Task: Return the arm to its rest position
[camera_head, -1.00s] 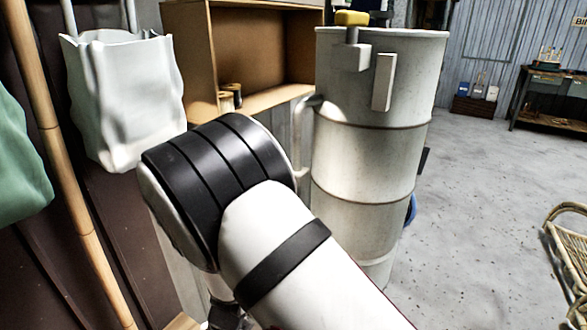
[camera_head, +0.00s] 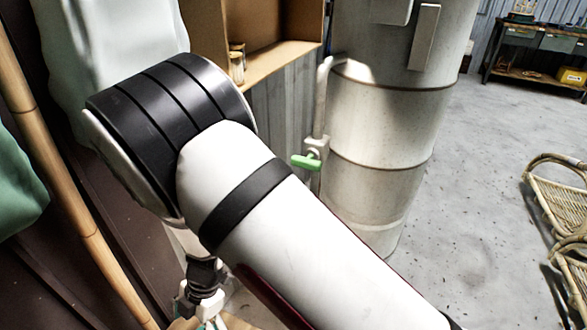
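My arm crosses the lower middle of the head view, with its white link and black-banded elbow joint (camera_head: 172,125) bent in front of the wall. Below the elbow the forearm goes down to my gripper (camera_head: 205,308), which is partly visible at the bottom edge. Its fingertips are cut off or too small to make out. I cannot tell whether it is open or holds anything.
A tall metal drum (camera_head: 385,130) stands right of my arm, beside a pipe with a green-handled valve (camera_head: 308,161). A wooden shelf (camera_head: 275,60), a bamboo pole (camera_head: 50,175) and a white bag (camera_head: 105,40) are close. Rattan chairs (camera_head: 562,205) stand right; grey floor between is clear.

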